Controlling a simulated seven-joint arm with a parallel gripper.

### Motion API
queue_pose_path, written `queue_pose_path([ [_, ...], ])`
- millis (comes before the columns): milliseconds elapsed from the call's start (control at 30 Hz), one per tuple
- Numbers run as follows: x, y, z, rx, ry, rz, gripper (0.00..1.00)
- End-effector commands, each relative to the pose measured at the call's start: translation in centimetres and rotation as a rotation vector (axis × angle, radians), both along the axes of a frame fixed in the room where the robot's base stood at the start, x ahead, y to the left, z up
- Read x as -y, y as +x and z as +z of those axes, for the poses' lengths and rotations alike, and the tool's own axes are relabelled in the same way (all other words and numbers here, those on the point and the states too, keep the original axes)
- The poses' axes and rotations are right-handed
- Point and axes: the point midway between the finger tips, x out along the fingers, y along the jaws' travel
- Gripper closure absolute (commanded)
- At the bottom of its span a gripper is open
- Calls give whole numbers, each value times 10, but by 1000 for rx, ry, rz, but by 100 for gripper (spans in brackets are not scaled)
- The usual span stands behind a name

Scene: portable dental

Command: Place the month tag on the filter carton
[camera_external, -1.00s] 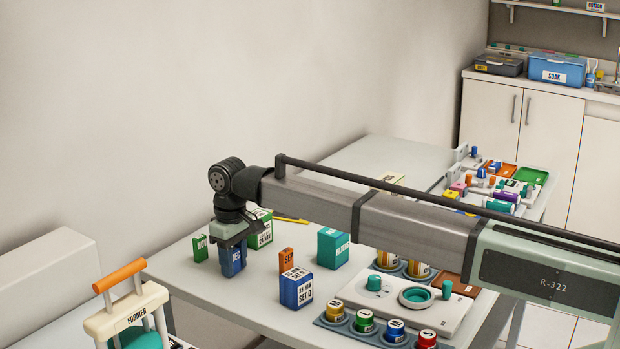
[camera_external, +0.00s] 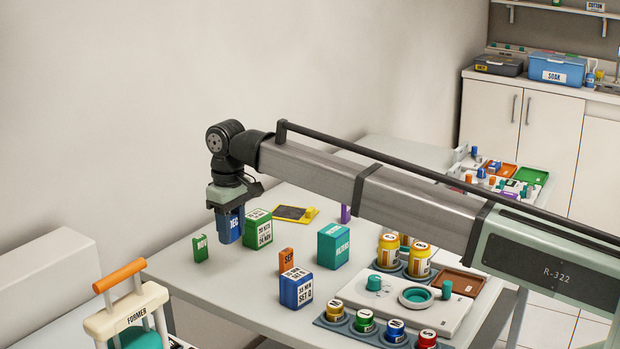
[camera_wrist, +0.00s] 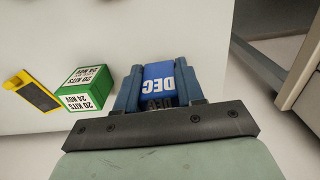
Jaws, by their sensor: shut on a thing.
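My gripper (camera_external: 222,204) is shut on the blue month tag (camera_external: 233,228) marked DEC and holds it up above the far left part of the table. In the wrist view the DEC tag (camera_wrist: 158,82) sits between my two blue fingers. A green month tag (camera_external: 200,248) marked NOV and an orange one (camera_external: 286,260) marked SEP stand on the table. A teal carton (camera_external: 333,246) stands to the right of them; its label is too small to read surely, so I cannot confirm that it is the filter carton.
A green box (camera_external: 259,229) stands just right of the held tag; it also shows in the wrist view (camera_wrist: 84,88). A blue box (camera_external: 296,288) marked SET 0 stands nearer the front. Jars (camera_external: 389,250) and a white tray (camera_external: 440,317) fill the right side.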

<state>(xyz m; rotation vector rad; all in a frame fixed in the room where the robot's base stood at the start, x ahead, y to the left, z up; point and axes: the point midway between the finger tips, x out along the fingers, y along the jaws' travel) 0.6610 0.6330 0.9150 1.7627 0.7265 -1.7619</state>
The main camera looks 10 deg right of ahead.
Motion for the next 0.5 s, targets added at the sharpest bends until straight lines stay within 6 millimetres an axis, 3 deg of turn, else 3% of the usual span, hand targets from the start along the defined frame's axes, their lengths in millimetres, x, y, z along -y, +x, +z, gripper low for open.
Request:
queue_pose_path([
  [167,6,7,16,1,1,-11,91],
  [267,22,23,25,1,1,-36,91],
  [367,48,41,40,1,1,-72,91],
  [500,102,57,66,1,1,-131,91],
])
